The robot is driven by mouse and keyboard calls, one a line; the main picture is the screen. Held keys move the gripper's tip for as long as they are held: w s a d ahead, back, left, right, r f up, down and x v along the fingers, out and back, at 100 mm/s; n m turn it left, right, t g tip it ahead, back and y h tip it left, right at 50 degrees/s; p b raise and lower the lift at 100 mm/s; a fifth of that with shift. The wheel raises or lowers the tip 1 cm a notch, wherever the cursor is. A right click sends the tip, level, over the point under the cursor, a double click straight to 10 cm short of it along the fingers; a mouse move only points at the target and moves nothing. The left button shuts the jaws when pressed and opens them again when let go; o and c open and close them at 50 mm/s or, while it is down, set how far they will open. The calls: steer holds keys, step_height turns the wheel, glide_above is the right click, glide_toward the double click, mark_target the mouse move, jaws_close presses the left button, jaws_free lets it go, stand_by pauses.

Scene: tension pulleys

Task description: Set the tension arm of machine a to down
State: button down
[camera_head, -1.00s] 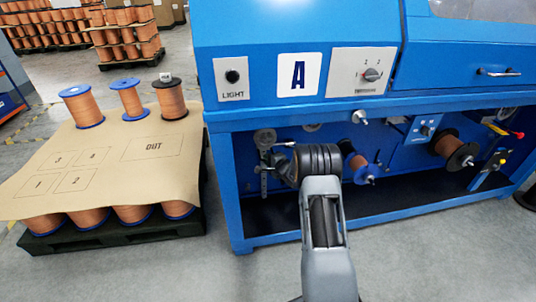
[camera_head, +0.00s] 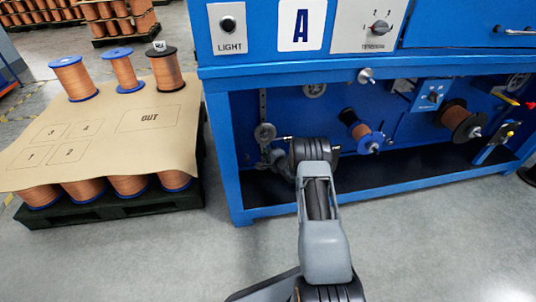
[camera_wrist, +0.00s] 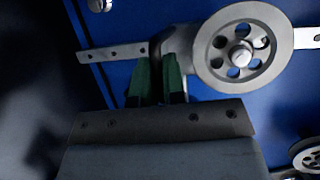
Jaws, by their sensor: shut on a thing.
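Machine a (camera_head: 302,25) is the blue cabinet with the "A" plate. In its open lower bay, at the left, the grey pulley of the tension arm (camera_head: 265,132) sits low, with its upright holed bar (camera_head: 263,103) showing above it. In the wrist view the spoked pulley (camera_wrist: 240,50) and its grey bracket sit across the holed bar (camera_wrist: 112,52). My gripper (camera_wrist: 160,80) has its two green fingertips close together on the bracket beside the pulley. In the head view my arm hides the fingertips.
Right of my arm in the bay are a small copper spool (camera_head: 361,130) and a dark-flanged spool (camera_head: 460,120). A pallet with a brown sheet (camera_head: 100,130) and copper spools stands at the left. The grey floor in front is free.

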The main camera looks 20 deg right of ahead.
steer(key=shift+f, duration=0.15)
steer(key=c, duration=1.2)
jaws_free()
steer(key=shift+f, duration=0.1)
steer(key=p+v, duration=0.5)
steer(key=v, duration=0.8)
steer(key=shift+s, duration=0.4)
